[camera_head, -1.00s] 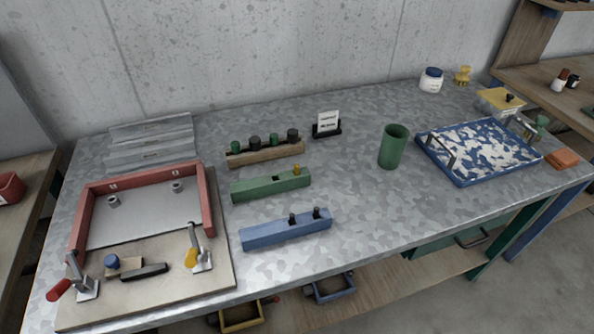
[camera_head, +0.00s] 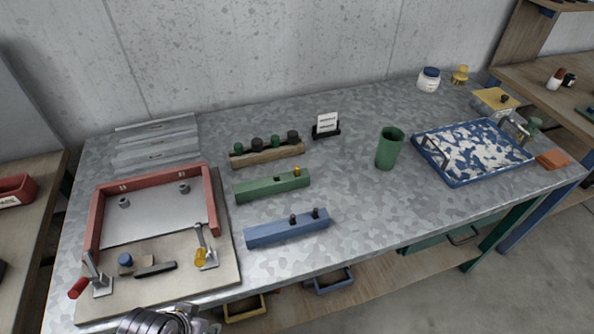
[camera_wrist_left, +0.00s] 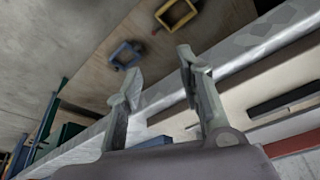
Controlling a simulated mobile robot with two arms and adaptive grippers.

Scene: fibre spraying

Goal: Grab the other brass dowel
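One brass dowel (camera_head: 297,172) stands upright at the right end of the green block (camera_head: 262,188). A dark empty hole shows near the middle of that block. My left gripper (camera_wrist_left: 157,66) is open in the left wrist view, its two fingers apart with nothing between them. It is near the table's front edge, with the lower shelf beyond it. In the head view, only a grey part of my left arm shows at the bottom, well short of the green block. My right gripper is in neither view.
A blue block (camera_head: 288,229) with two black pegs lies in front of the green block, and a wooden block (camera_head: 267,157) with several knobs behind. The red-framed fixture (camera_head: 213,200) with toggle clamps stands left. A green cup (camera_head: 389,148) and blue tray (camera_head: 458,184) are right.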

